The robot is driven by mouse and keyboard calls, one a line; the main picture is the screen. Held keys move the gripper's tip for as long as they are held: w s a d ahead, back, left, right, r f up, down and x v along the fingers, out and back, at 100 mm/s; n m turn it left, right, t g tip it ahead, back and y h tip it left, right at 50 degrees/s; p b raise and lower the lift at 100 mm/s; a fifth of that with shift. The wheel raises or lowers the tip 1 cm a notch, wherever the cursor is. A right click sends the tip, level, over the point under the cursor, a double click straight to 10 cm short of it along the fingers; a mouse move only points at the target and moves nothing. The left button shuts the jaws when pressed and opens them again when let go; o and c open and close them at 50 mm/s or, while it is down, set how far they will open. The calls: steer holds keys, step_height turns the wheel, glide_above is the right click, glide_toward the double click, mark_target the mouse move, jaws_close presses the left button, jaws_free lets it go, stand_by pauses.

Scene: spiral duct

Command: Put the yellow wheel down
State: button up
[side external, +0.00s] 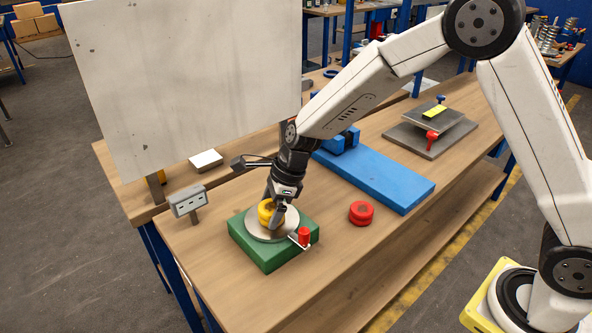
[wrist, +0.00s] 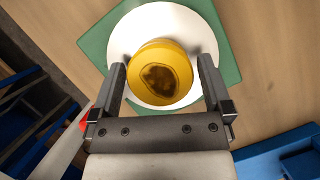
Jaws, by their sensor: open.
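The yellow wheel (side external: 266,212) sits on the round grey metal disc (side external: 262,234) on top of the green block (side external: 243,246). In the wrist view the yellow wheel (wrist: 160,72) shows a dark, worn centre and lies on the pale disc (wrist: 202,38). My gripper (side external: 277,212) is down at the disc, right at the wheel. In the wrist view my gripper (wrist: 163,75) has its fingers apart, one on each side of the wheel. A small gap seems to show on the right; contact on the left I cannot tell.
A red wheel (side external: 361,213) lies on the wooden bench to the right. A red knob (side external: 303,236) is at the green block's edge. A blue plate (side external: 380,180), a small grey box (side external: 188,201) and a large upright panel (side external: 190,80) stand nearby. The bench front is clear.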

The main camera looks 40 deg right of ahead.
stand_by(0.4)
steer(key=c, duration=1.3)
steer(key=shift+r, duration=0.15)
steer(key=shift+r, duration=0.85)
steer(key=s+d+r, duration=0.3)
steer(key=s+r, duration=0.8)
steer(key=s, duration=0.2)
steer(key=shift+s+d, duration=0.25)
steer(key=shift+s, duration=0.05)
